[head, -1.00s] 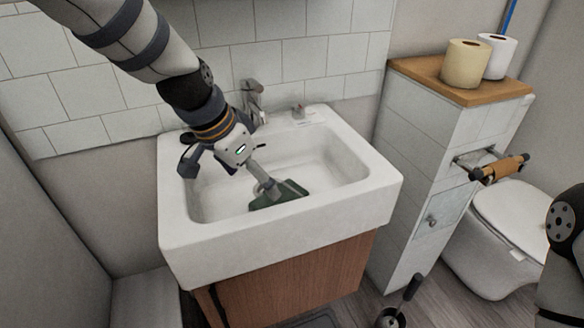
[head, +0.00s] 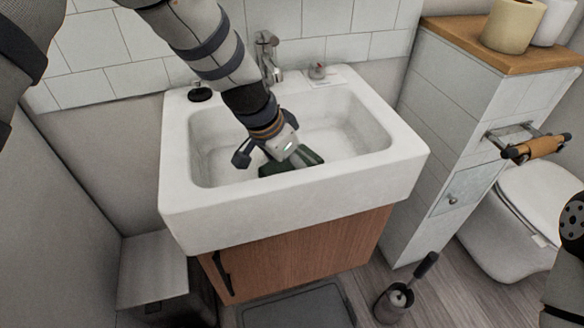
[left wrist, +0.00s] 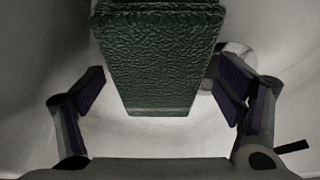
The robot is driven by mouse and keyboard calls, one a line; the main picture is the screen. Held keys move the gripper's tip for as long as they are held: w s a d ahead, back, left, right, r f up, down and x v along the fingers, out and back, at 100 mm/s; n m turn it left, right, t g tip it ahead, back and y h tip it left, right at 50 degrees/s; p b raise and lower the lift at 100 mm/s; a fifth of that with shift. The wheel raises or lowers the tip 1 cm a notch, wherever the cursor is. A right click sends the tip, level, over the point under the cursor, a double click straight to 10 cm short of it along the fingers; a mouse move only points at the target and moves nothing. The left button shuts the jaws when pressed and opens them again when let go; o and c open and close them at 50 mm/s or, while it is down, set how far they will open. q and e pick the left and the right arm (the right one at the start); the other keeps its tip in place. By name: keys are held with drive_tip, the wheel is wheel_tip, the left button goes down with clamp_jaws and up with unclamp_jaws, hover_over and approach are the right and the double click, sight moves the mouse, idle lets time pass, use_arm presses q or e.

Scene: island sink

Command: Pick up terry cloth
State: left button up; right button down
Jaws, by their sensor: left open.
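The terry cloth (head: 308,157) is dark green and lies in the white sink basin (head: 213,152), partly hidden behind my left gripper (head: 265,160). In the left wrist view the cloth (left wrist: 160,60) appears as a textured green slab at the top centre. It reaches down between the two spread fingers of the left gripper (left wrist: 165,95), with a gap on each side. The left gripper is open and I see no finger closed on the cloth. My right gripper is not in view; only a part of my right arm shows at the right edge.
A faucet (head: 268,58) stands at the back of the sink, with a dark round item (head: 200,93) on the back left rim. A tiled cabinet (head: 440,130) stands on the right, near a toilet (head: 530,215). A toilet brush (head: 398,300) and a grey bin (head: 153,270) stand on the floor.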

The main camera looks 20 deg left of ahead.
use_arm(q)
drive_tip(key=shift+r, duration=0.2)
drive_tip(key=c, duration=1.3)
wheel_tip(320, 180, up, 10)
drive_tip(key=shift+p, duration=0.5)
drive_tip(key=shift+c, duration=0.2)
